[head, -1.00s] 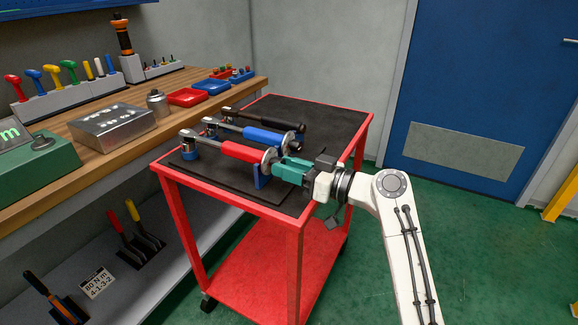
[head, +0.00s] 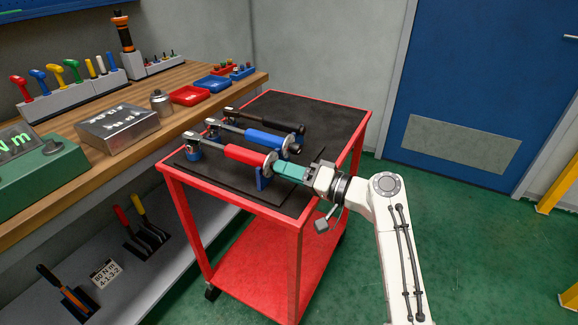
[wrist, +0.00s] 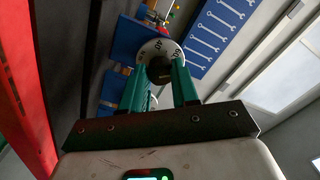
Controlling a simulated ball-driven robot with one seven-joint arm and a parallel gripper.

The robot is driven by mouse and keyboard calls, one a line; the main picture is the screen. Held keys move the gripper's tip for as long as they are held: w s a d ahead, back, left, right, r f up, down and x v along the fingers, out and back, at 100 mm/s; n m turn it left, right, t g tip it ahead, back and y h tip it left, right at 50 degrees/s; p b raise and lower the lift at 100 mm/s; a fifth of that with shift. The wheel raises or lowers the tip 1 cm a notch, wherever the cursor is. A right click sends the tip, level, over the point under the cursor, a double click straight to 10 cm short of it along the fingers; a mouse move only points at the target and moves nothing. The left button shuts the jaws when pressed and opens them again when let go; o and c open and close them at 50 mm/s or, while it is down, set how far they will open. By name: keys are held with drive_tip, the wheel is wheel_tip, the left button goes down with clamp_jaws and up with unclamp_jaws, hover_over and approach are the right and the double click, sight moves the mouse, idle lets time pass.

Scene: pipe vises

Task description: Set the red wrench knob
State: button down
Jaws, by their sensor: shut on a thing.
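The red wrench (head: 245,154) lies on the black top of the red cart, its handle end toward my gripper (head: 284,170). A pale dial ring sits at that end. My teal fingers are shut on the dark knob at the handle's end. In the wrist view, the dark round knob (wrist: 159,70) sits between the two fingers, with the numbered dial (wrist: 153,48) just beyond it. The dial marks are tilted and too small to read surely. In the head view the fingers hide the knob.
A blue wrench (head: 265,138) and a black wrench (head: 275,122) lie beside the red one, close together. A blue support (head: 264,179) stands by the red handle. The workbench (head: 60,190) is at left, with a green box with a display (head: 40,158).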

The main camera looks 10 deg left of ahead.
drive_tip(key=shift+m, duration=0.5)
drive_tip(key=c, duration=0.8)
unclamp_jaws()
drive_tip(key=v, duration=1)
drive_tip(key=shift+s+d+p, duration=0.1)
drive_tip(key=shift+d+p, duration=0.3)
